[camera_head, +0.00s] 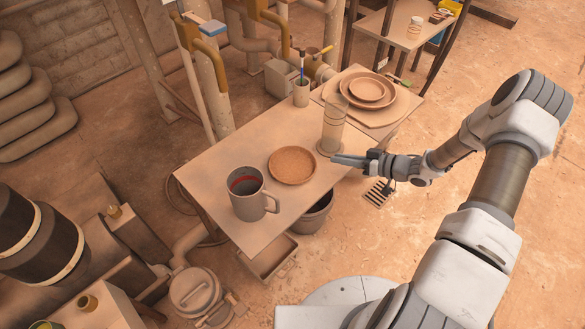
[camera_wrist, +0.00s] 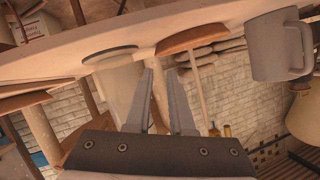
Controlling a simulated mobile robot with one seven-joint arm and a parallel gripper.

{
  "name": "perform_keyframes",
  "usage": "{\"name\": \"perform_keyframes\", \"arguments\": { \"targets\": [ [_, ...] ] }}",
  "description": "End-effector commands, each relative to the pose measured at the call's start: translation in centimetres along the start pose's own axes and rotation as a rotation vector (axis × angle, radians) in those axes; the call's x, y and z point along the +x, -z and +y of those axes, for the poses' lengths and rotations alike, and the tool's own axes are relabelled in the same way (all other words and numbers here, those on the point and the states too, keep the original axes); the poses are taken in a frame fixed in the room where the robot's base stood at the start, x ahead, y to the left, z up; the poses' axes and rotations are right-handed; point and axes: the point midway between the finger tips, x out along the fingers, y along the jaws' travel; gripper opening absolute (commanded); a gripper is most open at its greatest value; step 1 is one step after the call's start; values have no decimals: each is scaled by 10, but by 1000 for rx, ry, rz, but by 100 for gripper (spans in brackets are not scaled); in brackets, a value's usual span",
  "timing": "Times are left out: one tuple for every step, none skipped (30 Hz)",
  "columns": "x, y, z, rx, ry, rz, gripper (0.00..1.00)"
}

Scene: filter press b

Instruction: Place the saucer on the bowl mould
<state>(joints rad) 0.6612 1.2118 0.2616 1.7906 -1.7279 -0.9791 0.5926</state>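A round brown dish (camera_head: 292,165), which looks like the saucer, lies on the table between the grey mug and the clear cylinder. In the wrist view it shows edge-on (camera_wrist: 196,39), beyond my fingertips. My gripper (camera_head: 336,160) is at the table's right edge, pointing left toward the dish and apart from it. In the wrist view its fingers (camera_wrist: 161,72) are apart with nothing between them. A round stacked form (camera_head: 366,90) on a board at the table's far right may be the bowl mould; I cannot tell for sure.
The clear cylinder (camera_head: 333,125) stands close beside my gripper. The grey mug (camera_head: 248,196) stands at the near left. A small cup with a brush (camera_head: 301,93) stands near the back edge. The table top (camera_head: 222,155) is bare at the left.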

Motion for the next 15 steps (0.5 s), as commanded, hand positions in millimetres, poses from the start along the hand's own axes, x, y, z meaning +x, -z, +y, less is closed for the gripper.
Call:
{"name": "perform_keyframes", "arguments": {
  "targets": [
    [14, -3, 0, 0, 3, 0, 21],
    [20, -3, 0, 1, 3, 0, 21],
    [28, -3, 0, 1, 3, 0, 21],
    [33, -3, 0, 0, 2, 0, 21],
    [38, -2, 0, 0, 2, 0, 21],
    [44, -2, 1, 0, 1, 0, 21],
    [48, -2, 1, 0, 0, 0, 21],
    [51, -1, 1, 0, 0, 0, 21],
    [54, -1, 0, 0, 0, 0, 21],
    [56, -1, 0, 0, 0, 0, 21],
    [57, 0, 0, 1, 0, 0, 21],
    [58, 0, 0, 1, 0, -1, 21],
    [59, 0, 0, 1, -1, -1, 21],
    [60, 0, 1, 1, -1, -1, 21],
    [63, 0, 1, 0, -1, -1, 21]
  ]
}}
